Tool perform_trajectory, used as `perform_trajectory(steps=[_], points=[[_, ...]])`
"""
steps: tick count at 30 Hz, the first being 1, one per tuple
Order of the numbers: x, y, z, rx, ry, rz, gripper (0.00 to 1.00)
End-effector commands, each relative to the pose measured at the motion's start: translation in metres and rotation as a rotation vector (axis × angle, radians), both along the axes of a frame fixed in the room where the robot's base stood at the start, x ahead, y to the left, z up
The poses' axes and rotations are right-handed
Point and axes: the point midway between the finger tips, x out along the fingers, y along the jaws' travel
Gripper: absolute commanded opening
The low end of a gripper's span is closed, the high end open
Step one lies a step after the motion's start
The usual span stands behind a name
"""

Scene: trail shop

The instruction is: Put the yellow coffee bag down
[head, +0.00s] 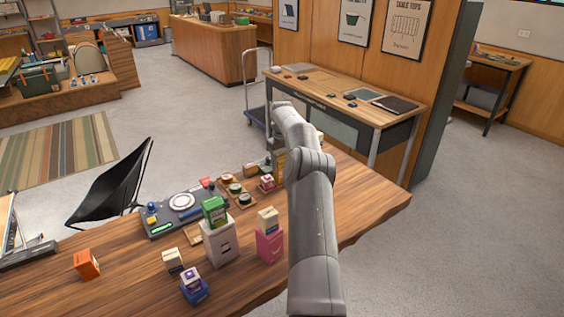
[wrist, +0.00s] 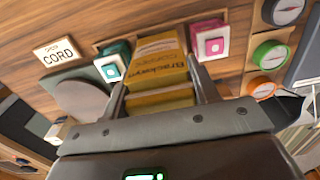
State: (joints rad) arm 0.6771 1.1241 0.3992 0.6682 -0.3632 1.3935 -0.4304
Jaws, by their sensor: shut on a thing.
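The yellow coffee bag (wrist: 160,72) is in the wrist view, between the two fingers of my gripper (wrist: 156,78). The gripper is shut on it. Dark lettering shows on the bag's face. Below and around it is the wooden table (wrist: 130,20), which also fills the front of the head view (head: 130,295). I cannot tell whether the bag touches the table. In the head view my arm covers most of the gripper and the bag's surroundings.
A teal box (wrist: 113,62) and a pink box (wrist: 209,42) stand close on either side of the bag. A CORD card (wrist: 58,52) lies left; green (wrist: 268,55) and orange (wrist: 262,88) round pieces lie right. Nearer, a light grey box (head: 220,245) bears a green pack (head: 214,210).

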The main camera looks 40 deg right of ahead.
Motion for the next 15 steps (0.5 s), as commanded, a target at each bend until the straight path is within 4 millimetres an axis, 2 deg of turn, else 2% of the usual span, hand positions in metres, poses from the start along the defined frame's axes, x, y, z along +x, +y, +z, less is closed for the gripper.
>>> perform_trajectory(steps=[3, 4, 11, 15], points=[[-0.0001, -0.0001, -0.0025, 0.000, 0.000, 0.000, 0.27], [-0.0001, -0.0001, -0.0024, 0.000, 0.000, 0.000, 0.57], [-0.0001, -0.0001, -0.0022, 0.000, 0.000, 0.000, 0.76], [-0.0001, -0.0001, -0.0021, 0.000, 0.000, 0.000, 0.76]])
